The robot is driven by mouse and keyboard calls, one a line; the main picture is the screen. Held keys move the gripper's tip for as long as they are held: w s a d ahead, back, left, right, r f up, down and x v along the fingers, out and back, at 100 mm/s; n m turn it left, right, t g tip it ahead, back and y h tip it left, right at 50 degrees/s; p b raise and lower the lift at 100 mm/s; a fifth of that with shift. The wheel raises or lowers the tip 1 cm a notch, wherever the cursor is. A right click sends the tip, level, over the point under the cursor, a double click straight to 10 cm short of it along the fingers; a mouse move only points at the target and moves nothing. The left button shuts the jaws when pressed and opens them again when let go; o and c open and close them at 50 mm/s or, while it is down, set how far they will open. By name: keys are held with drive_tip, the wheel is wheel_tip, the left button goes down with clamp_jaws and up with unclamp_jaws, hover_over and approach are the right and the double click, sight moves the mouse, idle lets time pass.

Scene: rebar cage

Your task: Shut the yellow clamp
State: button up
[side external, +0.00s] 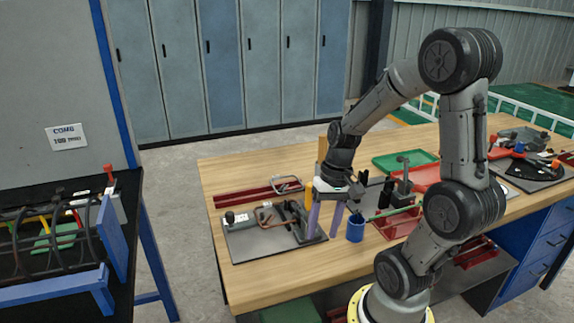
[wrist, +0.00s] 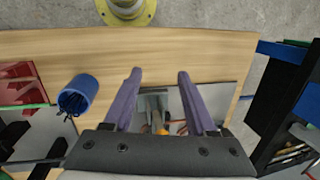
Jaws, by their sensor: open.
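My gripper (side external: 325,226) is open, its two purple fingers pointing down over the right end of a grey metal plate on the wooden table. In the wrist view the gripper (wrist: 160,73) has nothing visibly pinched between its fingers. A yellow upright piece (side external: 309,200), likely the yellow clamp's handle, stands just left of the fingers above that plate. In the wrist view a yellow-orange tip (wrist: 161,129) shows between the fingers near the palm, beside a grey metal bracket (wrist: 153,104). The gripper partly hides the clamp, and I cannot tell whether they touch.
The grey plate (side external: 250,250) also carries a reddish-brown looped handle (side external: 266,216). A blue cup (side external: 355,231) stands close right of the fingers. A red rail (side external: 240,197) lies behind the plate. A green tray (side external: 400,160) is farther back. The table's front left is clear.

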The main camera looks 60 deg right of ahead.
drive_tip(key=s+a+v, duration=0.1)
drive_tip(key=v, duration=1.2)
drive_tip(key=a+n+t+h, duration=0.2)
drive_tip(key=a+n+t, duration=0.3)
drive_tip(key=a+n, duration=0.6)
drive_tip(key=w+r+n+g+y, duration=0.1)
drive_tip(key=w+r+n, duration=0.5)
drive_tip(key=r+n, duration=0.1)
drive_tip(key=shift+w+a+r+n, duration=0.15)
drive_tip(key=shift+a+r+n, duration=0.25)
drive_tip(key=shift+n, duration=0.4)
